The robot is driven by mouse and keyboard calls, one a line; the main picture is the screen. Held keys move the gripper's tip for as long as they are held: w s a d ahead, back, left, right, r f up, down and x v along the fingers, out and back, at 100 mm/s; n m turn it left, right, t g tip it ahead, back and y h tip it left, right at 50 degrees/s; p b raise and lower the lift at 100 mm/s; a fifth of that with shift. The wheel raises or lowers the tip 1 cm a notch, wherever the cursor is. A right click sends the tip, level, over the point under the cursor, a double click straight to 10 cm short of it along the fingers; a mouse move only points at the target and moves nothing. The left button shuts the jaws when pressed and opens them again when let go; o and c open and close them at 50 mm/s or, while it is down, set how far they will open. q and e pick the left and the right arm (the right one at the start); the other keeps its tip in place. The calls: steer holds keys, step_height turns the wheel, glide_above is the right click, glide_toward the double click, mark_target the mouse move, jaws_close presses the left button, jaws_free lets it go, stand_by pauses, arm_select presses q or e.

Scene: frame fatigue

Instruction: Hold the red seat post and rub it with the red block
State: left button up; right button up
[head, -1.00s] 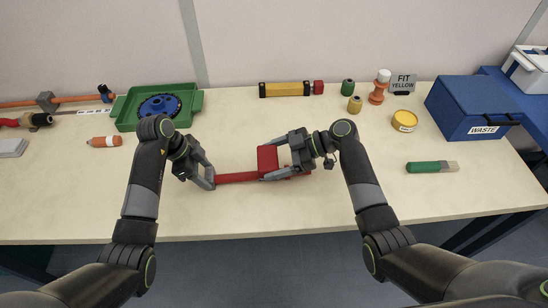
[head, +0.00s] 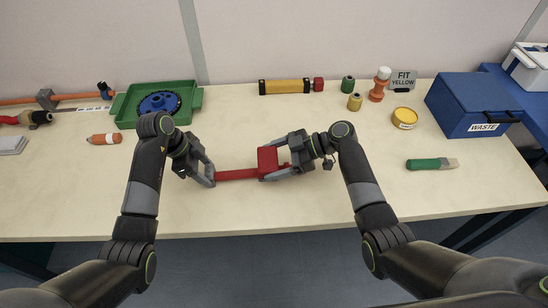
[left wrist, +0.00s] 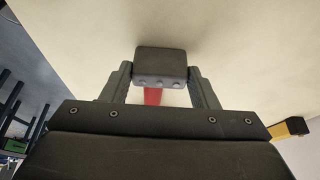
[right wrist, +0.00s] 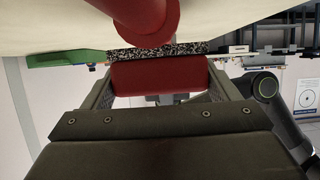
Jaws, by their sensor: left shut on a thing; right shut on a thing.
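The red seat post (head: 236,175) lies sideways in front of me, low over the middle of the bench. My left gripper (head: 210,178) is shut on its left end. In the left wrist view a dark grey end piece (left wrist: 161,65) sits between the fingers, with a strip of red post (left wrist: 152,97) below it. My right gripper (head: 275,162) is shut on the red block (head: 267,157) at the post's right part. In the right wrist view the block (right wrist: 160,76) has a speckled face against or very near the round red post (right wrist: 150,14); exact contact is unclear.
A green tray (head: 195,98) with a blue disc stands at the back left. An orange marker (head: 103,138) lies left. A blue waste box (head: 470,105) and a green-handled brush (head: 428,164) are right.

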mark_target(289, 165)
arm_select(q)
steer(key=shift+s+f, duration=0.15)
steer(key=shift+f, duration=0.1)
arm_select(e)
steer(key=shift+f, duration=0.15)
steer(key=shift+w+d, duration=0.1)
steer(key=shift+d, duration=1.15)
arm_select(q)
steer(key=shift+a, duration=0.25)
arm_select(e)
steer(key=shift+w+d, duration=0.1)
steer(key=shift+d, duration=0.8)
steer(key=shift+c, duration=0.6)
arm_select(q)
steer(key=shift+d+r, duration=0.2)
arm_select(e)
steer(key=shift+a, duration=2.15)
arm_select(q)
steer(key=shift+w, duration=0.2)
arm_select(e)
steer(key=shift+r, duration=3.1)
steer(key=shift+r, duration=0.1)
